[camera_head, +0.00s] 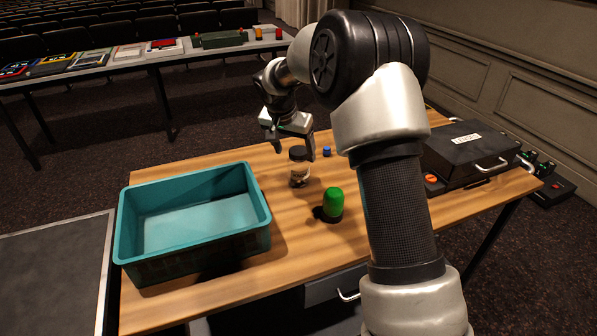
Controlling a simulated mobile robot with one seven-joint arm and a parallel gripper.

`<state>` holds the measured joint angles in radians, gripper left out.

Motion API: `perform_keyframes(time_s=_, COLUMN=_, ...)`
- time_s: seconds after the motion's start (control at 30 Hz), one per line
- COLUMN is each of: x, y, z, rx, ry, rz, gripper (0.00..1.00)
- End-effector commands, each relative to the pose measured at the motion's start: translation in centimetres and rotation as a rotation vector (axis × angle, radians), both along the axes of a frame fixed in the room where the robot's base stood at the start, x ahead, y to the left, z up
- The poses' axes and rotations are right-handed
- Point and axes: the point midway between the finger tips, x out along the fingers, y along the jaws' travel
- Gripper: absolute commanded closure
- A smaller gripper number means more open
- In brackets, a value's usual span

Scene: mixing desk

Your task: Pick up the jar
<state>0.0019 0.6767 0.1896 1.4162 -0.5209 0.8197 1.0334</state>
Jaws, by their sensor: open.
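A small jar (299,174) with a dark lid stands upright on the wooden table, right of the teal crate. My gripper (294,153) is open and sits above the jar, with its fingers pointing down. One finger shows to the left of the lid and one to the right. I cannot tell whether the fingertips are level with the lid or behind it. Nothing is held between them.
A teal crate (262,222), empty, stands on the table (290,260) at left. A green-topped object (333,203) stands near the jar, with a small blue item (326,152) behind. A black case (470,150) lies at right.

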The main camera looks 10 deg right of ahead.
Motion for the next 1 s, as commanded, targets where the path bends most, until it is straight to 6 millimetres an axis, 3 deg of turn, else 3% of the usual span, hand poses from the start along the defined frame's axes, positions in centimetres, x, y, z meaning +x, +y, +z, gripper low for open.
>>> perform_keyframes(time_s=0.1, x=0.5, y=-0.4, z=-1.5, rx=-0.001, ry=0.001, rz=0.0, gripper=0.27)
perform_keyframes(time_s=0.37, x=0.8, y=-0.7, z=-2.9, rx=-0.001, ry=0.002, rz=0.001, gripper=0.27)
perform_keyframes(time_s=0.63, x=1.9, y=-1.6, z=-6.5, rx=0.0, ry=0.001, rz=0.0, gripper=0.27)
perform_keyframes(time_s=0.87, x=2.1, y=-1.7, z=-6.7, rx=-0.001, ry=-0.002, rz=0.001, gripper=0.27)
perform_keyframes(time_s=1.0, x=2.1, y=-1.7, z=-6.7, rx=-0.001, ry=-0.001, rz=0.001, gripper=0.46)
